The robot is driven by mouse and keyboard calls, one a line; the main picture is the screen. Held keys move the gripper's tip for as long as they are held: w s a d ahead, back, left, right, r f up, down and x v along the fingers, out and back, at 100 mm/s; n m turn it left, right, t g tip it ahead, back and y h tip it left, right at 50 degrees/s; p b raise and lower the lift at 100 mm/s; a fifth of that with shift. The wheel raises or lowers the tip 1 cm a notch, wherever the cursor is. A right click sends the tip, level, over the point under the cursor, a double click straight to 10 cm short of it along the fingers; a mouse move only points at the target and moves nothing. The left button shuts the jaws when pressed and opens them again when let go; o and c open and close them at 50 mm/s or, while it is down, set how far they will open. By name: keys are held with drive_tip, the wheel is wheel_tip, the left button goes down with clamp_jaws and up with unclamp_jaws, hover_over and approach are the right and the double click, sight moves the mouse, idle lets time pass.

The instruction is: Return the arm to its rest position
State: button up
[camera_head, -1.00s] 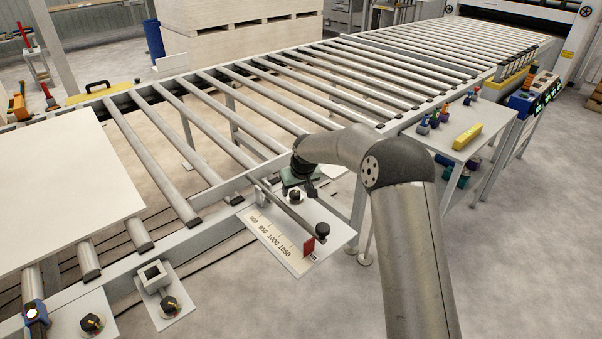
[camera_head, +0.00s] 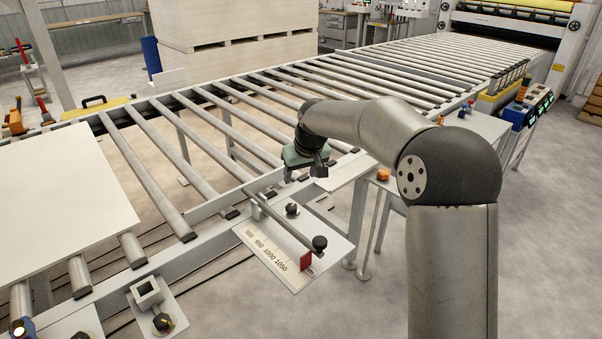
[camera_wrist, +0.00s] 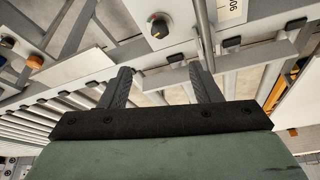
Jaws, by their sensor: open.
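My gripper (camera_head: 306,158) hangs over the near rail of the roller conveyor (camera_head: 200,227), beside the scale plate, with my arm bent above it. In the wrist view my gripper (camera_wrist: 163,84) shows two dark ribbed fingers set well apart, with nothing between them. Its fingertips are hard to make out in the head view. The scale plate (camera_head: 321,247) carries printed numbers, a red stop block (camera_head: 307,260) and black knobs. One knob (camera_wrist: 159,27) shows near the top of the wrist view.
A large white panel (camera_head: 62,195) lies on the rollers at the left. A side table (camera_head: 478,124) stands at the right, partly behind my arm. Stacked pale boards (camera_head: 235,22) stand behind the conveyor. Open concrete floor lies at the front right.

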drive_tip(key=s+d+f+m+g, duration=0.1)
drive_tip(key=s+d, duration=0.4)
drive_tip(key=s, duration=0.8)
drive_tip(key=s+d+f+m+g+h, duration=0.1)
drive_tip(key=s+d, duration=0.5)
drive_tip(key=s, duration=0.7)
drive_tip(key=s+d+f+m+g+p, duration=0.1)
drive_tip(key=s+d, duration=0.4)
drive_tip(key=s, duration=0.9)
drive_tip(key=shift+d+f+m+g+h, duration=0.3)
drive_tip(key=shift+d+m+h, duration=0.1)
drive_tip(key=shift+m, duration=0.5)
